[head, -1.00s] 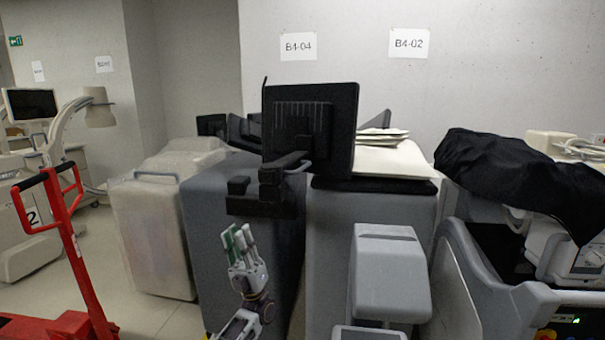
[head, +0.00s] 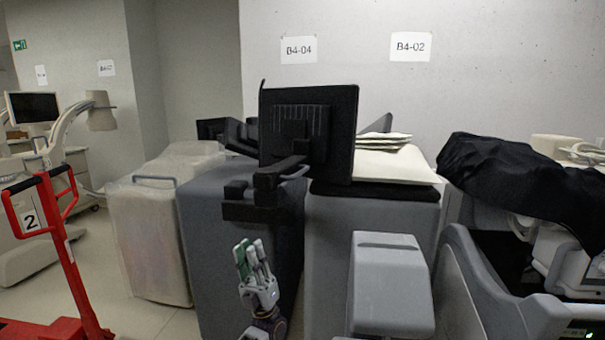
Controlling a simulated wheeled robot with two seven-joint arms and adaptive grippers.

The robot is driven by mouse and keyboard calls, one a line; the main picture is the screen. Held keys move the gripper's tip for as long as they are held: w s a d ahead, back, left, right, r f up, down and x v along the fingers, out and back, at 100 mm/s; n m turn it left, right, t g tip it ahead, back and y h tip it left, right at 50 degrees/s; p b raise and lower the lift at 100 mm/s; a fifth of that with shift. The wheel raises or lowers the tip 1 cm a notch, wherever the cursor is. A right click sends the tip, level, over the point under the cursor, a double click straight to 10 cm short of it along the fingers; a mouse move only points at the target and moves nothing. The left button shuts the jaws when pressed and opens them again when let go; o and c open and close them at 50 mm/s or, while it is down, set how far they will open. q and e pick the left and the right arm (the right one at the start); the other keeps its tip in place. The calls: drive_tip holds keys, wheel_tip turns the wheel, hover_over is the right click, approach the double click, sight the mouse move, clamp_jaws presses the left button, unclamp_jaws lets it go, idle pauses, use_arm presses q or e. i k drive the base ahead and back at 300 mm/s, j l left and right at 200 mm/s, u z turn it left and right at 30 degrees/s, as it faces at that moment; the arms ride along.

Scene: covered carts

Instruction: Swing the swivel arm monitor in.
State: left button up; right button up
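The swivel arm monitor (head: 335,135) is a black flat panel seen from its back. It stands upright above the grey carts in the middle of the head view. Its black jointed swivel arm (head: 268,180) runs from the back of the panel to a dark mount on the left grey cart (head: 215,230). My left gripper (head: 250,254) points up in front of that cart, below the mount and apart from the monitor. Its fingers look close together, with a green pad on the left one; the gap is unclear. My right gripper is out of view.
A red pallet jack (head: 60,240) stands at the left. A translucent-covered cart (head: 150,240) is beside the grey cart. White sheets (head: 395,165) lie on the right grey cart, near the monitor. A black cover (head: 515,185) drapes equipment at the right. Floor shows at the left.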

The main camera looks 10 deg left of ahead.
sight(309, 131)
drive_tip(key=i+l, duration=0.2)
drive_tip(key=i, duration=0.2)
drive_tip(key=i+l, duration=0.25)
drive_tip(key=i, duration=0.15)
